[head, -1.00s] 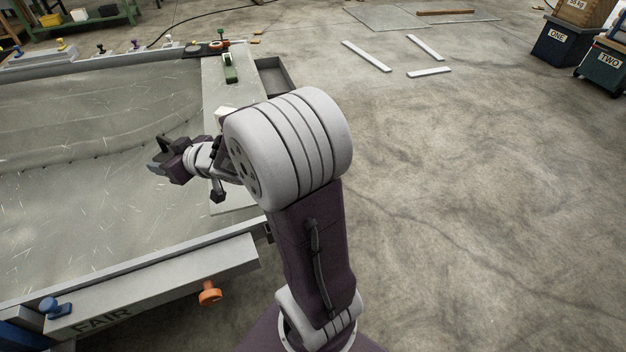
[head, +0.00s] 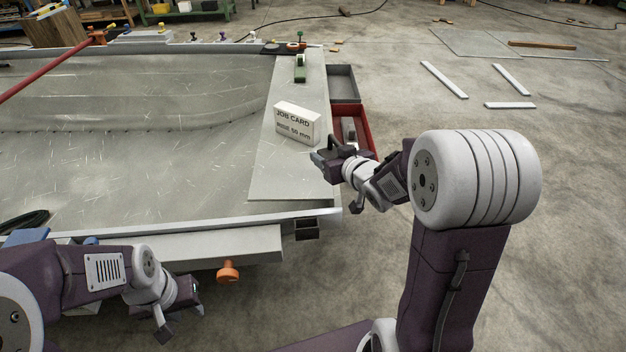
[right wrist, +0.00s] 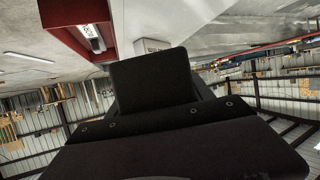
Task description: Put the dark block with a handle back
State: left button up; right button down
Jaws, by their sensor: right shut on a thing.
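My right gripper (head: 322,160) is shut on the dark block with a handle (head: 336,141), held above the right edge of the pale board. The block is small and partly hidden by the gripper in the head view. In the right wrist view a plain black block face (right wrist: 152,80) fills the middle. An open red drawer (head: 366,119) sticks out of the bench's right side, just beyond the gripper, with a grey and white thing inside. My left gripper (head: 178,318) is low at the left, in front of the bench; its finger gap is unclear.
A white job card box (head: 298,122) stands on the pale board (head: 288,180), close to the right gripper. A grey open drawer (head: 342,84) lies behind the red one.

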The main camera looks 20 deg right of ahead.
jog(key=shift+w+a, duration=0.2)
jog(key=shift+w, duration=0.05)
jog(key=b, duration=0.5)
send_over(301, 172)
notch_tip(301, 172, down, 6)
jog(key=shift+s+f, duration=0.15)
jog(key=shift+f, duration=0.1)
jog(key=shift+w+f, duration=0.1)
jog(key=shift+w, duration=0.2)
notch_tip(301, 172, down, 4)
jog(key=b, duration=0.3)
jog(key=shift+f, duration=0.1)
jog(key=shift+c, duration=2)
grip_release()
jog(key=shift+s+f, duration=0.15)
